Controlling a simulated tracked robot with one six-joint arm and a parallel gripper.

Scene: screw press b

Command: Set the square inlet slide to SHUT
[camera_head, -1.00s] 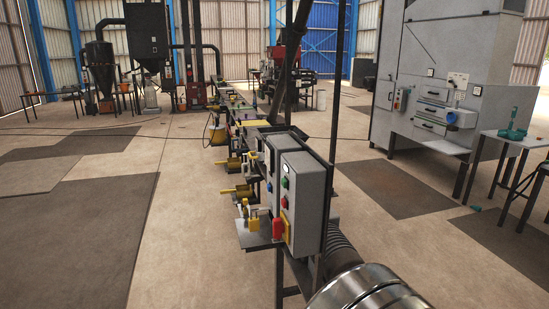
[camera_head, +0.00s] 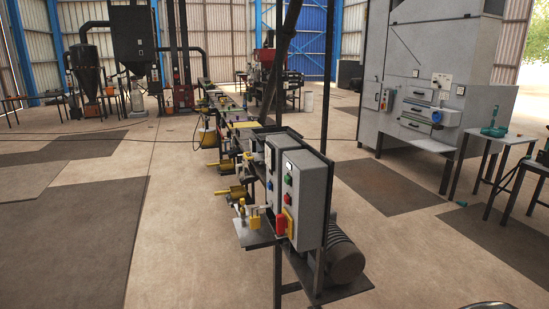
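I cannot make out a square inlet slide for certain at this size. A grey control box (camera_head: 309,203) with coloured buttons stands on a dark frame in the middle foreground. A red handle (camera_head: 281,224) and a yellow part (camera_head: 290,221) sit at its lower front. Small yellow fittings (camera_head: 253,217) are on a shelf to its left, and more yellow fittings (camera_head: 229,192) line the machine behind. I cannot tell whether any of these is the slide or how it is set. My gripper is not in view.
A motor (camera_head: 343,258) sits low at the right of the control box. A large grey cabinet (camera_head: 424,70) stands at the right, beside a table (camera_head: 504,137) with a green tool. Dark floor mats (camera_head: 87,225) lie at the left. The floor left of the machine is open.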

